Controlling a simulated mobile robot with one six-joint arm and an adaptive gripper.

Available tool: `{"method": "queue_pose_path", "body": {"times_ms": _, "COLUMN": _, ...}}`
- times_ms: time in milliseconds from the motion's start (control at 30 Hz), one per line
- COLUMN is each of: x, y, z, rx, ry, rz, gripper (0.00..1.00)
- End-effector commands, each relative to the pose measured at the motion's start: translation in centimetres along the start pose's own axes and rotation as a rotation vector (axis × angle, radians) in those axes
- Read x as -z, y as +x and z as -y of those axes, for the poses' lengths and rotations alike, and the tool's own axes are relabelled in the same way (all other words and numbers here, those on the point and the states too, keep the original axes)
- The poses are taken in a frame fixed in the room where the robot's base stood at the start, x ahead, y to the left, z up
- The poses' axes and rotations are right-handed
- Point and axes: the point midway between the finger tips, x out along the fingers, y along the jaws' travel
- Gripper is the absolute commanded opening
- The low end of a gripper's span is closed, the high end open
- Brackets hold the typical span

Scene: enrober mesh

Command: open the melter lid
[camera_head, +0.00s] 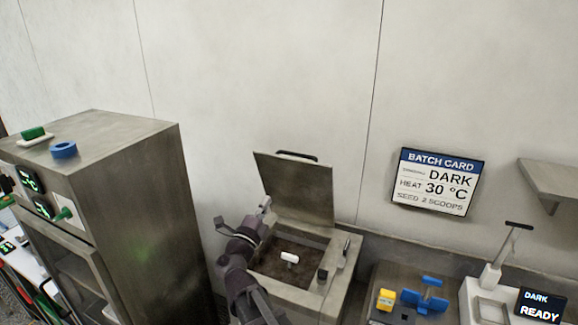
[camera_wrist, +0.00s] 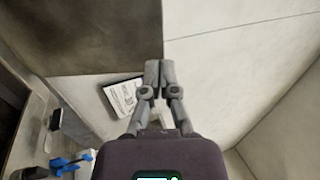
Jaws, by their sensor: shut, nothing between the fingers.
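The melter lid (camera_head: 295,190) is a grey metal plate standing raised, tilted up from the back of the melter (camera_head: 292,296). It has a dark handle (camera_head: 297,155) at its top edge. The melter's opening shows dark brown contents with a small white piece (camera_head: 289,257). My gripper (camera_head: 266,202) is at the lower left edge of the raised lid; I cannot tell whether it touches. In the wrist view, its fingertips (camera_wrist: 159,66) are together and empty, close to the edge of the dark lid (camera_wrist: 90,35).
A tall metal cabinet (camera_head: 150,200) stands left of the melter, with a blue ring (camera_head: 64,150) on top. A batch card (camera_head: 437,181) hangs on the wall at right. Blue and yellow (camera_head: 386,299) items and a READY display (camera_head: 540,306) are on the right.

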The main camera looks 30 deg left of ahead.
Motion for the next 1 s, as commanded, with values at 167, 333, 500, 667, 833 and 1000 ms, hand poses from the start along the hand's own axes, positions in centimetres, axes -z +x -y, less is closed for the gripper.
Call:
{"method": "queue_pose_path", "body": {"times_ms": 167, "x": 0.1, "y": 0.1, "z": 0.0, "rx": 0.000, "ry": 0.000, "rz": -0.001, "gripper": 0.00}}
{"method": "queue_pose_path", "body": {"times_ms": 333, "x": 0.1, "y": 0.7, "z": 0.0, "rx": 0.000, "ry": -0.001, "rz": -0.002, "gripper": 0.00}}
{"method": "queue_pose_path", "body": {"times_ms": 500, "x": 0.0, "y": 2.2, "z": 0.1, "rx": 0.000, "ry": -0.001, "rz": -0.003, "gripper": 0.00}}
{"method": "queue_pose_path", "body": {"times_ms": 667, "x": 0.0, "y": 4.4, "z": 0.2, "rx": 0.001, "ry": -0.001, "rz": -0.004, "gripper": 0.00}}
{"method": "queue_pose_path", "body": {"times_ms": 833, "x": 0.0, "y": 7.0, "z": 0.2, "rx": 0.001, "ry": -0.002, "rz": -0.004, "gripper": 0.00}}
{"method": "queue_pose_path", "body": {"times_ms": 1000, "x": 0.0, "y": 9.7, "z": 0.1, "rx": 0.000, "ry": -0.001, "rz": -0.004, "gripper": 0.00}}
